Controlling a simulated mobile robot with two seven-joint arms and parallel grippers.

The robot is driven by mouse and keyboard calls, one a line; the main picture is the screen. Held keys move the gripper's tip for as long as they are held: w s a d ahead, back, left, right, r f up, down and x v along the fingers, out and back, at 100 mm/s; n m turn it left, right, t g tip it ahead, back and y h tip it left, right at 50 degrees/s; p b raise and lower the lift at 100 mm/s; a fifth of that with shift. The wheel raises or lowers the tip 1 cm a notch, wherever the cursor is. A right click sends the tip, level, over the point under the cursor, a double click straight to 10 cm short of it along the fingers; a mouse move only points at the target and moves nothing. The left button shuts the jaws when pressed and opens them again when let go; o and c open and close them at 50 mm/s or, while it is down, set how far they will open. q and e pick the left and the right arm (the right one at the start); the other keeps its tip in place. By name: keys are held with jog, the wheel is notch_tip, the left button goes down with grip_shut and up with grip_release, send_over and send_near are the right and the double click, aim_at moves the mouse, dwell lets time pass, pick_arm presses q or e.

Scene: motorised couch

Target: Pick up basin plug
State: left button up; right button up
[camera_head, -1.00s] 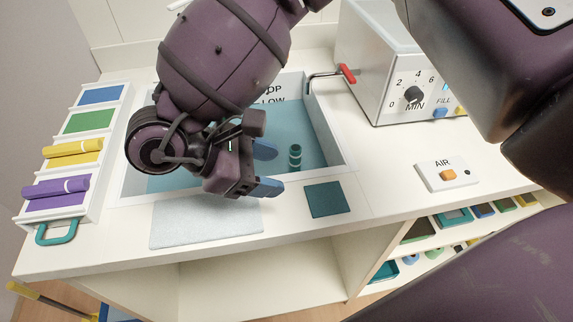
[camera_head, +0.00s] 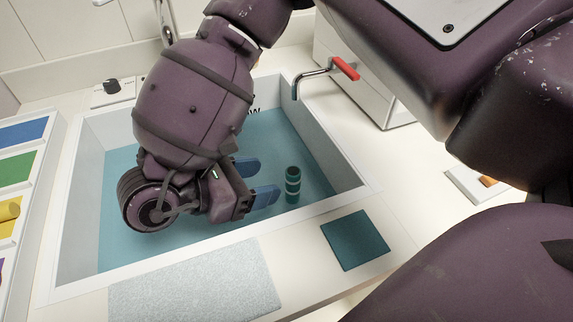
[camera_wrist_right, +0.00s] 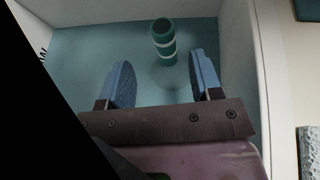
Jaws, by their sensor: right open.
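The basin plug (camera_head: 292,185) is a dark green upright cylinder with pale bands. It stands in the teal-floored basin (camera_head: 85,200), near its right side. My right gripper (camera_head: 264,181) is open, with blue fingers pointing at the plug from its left in the head view. The plug is apart from the fingertips. In the right wrist view the plug (camera_wrist_right: 164,42) stands beyond and between the two open fingers (camera_wrist_right: 160,75), with nothing held. My left gripper is not in view.
A red-handled tap (camera_head: 345,68) reaches over the basin's far right corner. A dark green square (camera_head: 355,240) and a pale grey mat (camera_head: 200,290) lie on the front counter. Coloured trays (camera_head: 15,168) stand at left. The basin walls surround the gripper.

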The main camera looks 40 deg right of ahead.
aim_at(293, 196)
jog(key=b+x, duration=0.1)
jog(key=x, duration=0.8)
jog(key=shift+s, duration=0.3)
grip_shut()
